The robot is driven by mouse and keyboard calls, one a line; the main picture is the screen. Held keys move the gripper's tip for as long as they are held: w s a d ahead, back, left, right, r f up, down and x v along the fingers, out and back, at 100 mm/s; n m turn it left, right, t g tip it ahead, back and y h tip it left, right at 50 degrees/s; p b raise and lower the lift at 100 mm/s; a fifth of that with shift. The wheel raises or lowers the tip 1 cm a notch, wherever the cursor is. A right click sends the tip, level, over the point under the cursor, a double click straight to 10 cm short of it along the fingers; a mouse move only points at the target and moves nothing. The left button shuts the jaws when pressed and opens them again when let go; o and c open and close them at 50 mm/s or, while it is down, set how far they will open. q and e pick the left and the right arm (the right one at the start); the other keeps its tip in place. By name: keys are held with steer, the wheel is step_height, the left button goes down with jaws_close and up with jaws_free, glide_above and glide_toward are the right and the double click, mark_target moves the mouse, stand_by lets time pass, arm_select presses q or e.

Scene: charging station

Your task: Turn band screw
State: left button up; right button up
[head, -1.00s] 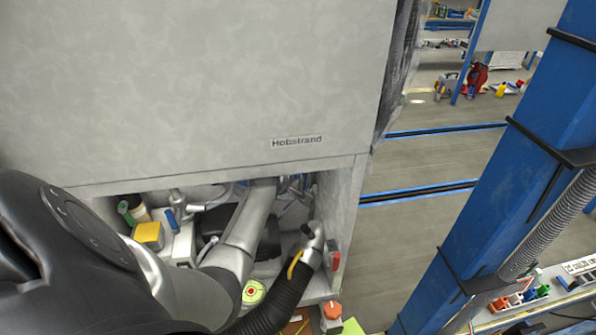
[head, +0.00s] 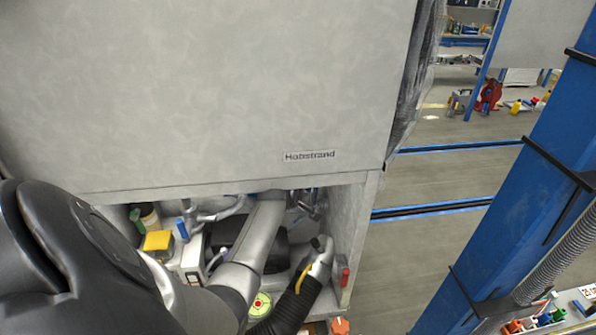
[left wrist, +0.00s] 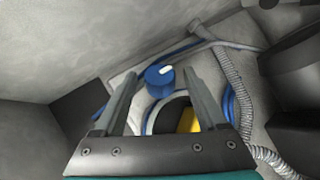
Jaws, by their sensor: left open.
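A round blue knob (left wrist: 159,78) with a white pointer mark shows in the left wrist view, and I take it to be the band screw. It sits at the top of a pale ring (left wrist: 150,122) around a dark opening with something yellow inside. My left gripper (left wrist: 161,86) is open, one finger on each side of the knob in the picture; I cannot tell whether they touch it. In the head view my left arm reaches into the recess under the grey cabinet (head: 240,90), and the cabinet hides the gripper and knob. My right gripper is not in view.
A black corrugated hose (head: 290,308) with a yellow lever stands at the recess's right. A yellow box (head: 158,241) and a blue-capped item (head: 182,228) are at its left. A ribbed hose (left wrist: 240,95) runs right of the knob.

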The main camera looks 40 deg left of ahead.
arm_select(q)
steer(key=v, duration=1.1)
stand_by(0.4)
